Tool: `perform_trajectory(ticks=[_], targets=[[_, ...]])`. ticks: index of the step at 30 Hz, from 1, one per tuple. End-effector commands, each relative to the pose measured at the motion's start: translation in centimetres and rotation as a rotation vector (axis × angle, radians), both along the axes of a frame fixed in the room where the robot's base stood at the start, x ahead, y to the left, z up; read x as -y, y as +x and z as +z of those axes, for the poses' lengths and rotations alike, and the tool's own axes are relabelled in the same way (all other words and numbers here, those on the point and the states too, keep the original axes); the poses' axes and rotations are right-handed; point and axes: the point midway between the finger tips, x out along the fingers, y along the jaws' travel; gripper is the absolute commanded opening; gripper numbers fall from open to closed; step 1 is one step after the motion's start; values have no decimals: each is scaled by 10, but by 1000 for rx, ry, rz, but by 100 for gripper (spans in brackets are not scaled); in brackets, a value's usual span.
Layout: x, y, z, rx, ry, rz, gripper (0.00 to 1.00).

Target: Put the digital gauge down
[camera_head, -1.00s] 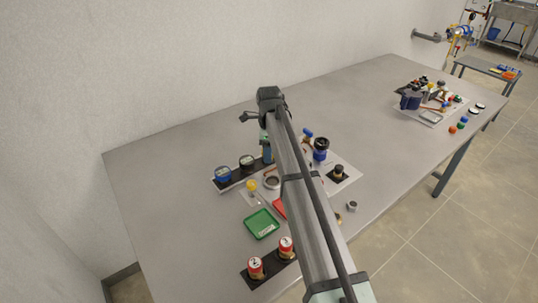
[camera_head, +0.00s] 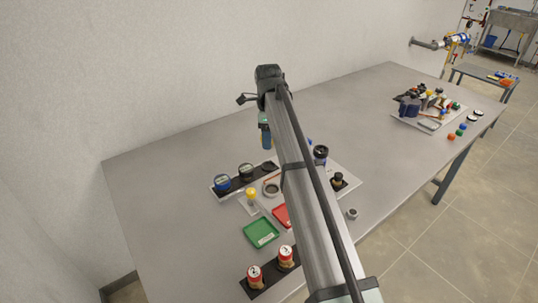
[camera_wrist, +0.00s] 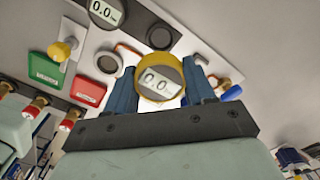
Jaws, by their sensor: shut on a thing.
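My gripper (camera_wrist: 160,90) is shut on a yellow-rimmed digital gauge (camera_wrist: 152,82), whose display faces the wrist camera. The gauge is held between the two blue fingers. In the head view my gripper (camera_head: 265,133) is above the far side of the near work area, and the held gauge cannot be made out there. The black gauge rack (camera_head: 234,184) lies below, with a blue-rimmed gauge (camera_head: 222,183) and a dark-rimmed gauge (camera_head: 246,171) in it. In the wrist view, an empty round seat (camera_wrist: 160,37) shows in the rack beside the dark gauge (camera_wrist: 104,12).
A green tray (camera_head: 261,232) and a red tray (camera_head: 281,216) lie nearer. A grey ring (camera_head: 271,190) and a yellow-topped part (camera_head: 251,193) are close to the rack. The table's left part is clear.

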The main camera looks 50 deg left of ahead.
Motion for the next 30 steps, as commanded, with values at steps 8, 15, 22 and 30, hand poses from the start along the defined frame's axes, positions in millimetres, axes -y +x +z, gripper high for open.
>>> perform_trajectory(ticks=[8,15,22,30], targets=[[47,-28,12,0,1,1,15],[96,-57,13,0,1,0,15],[100,-60,-12,-1,-1,0,15],[99,-59,-47,0,0,0,15]])
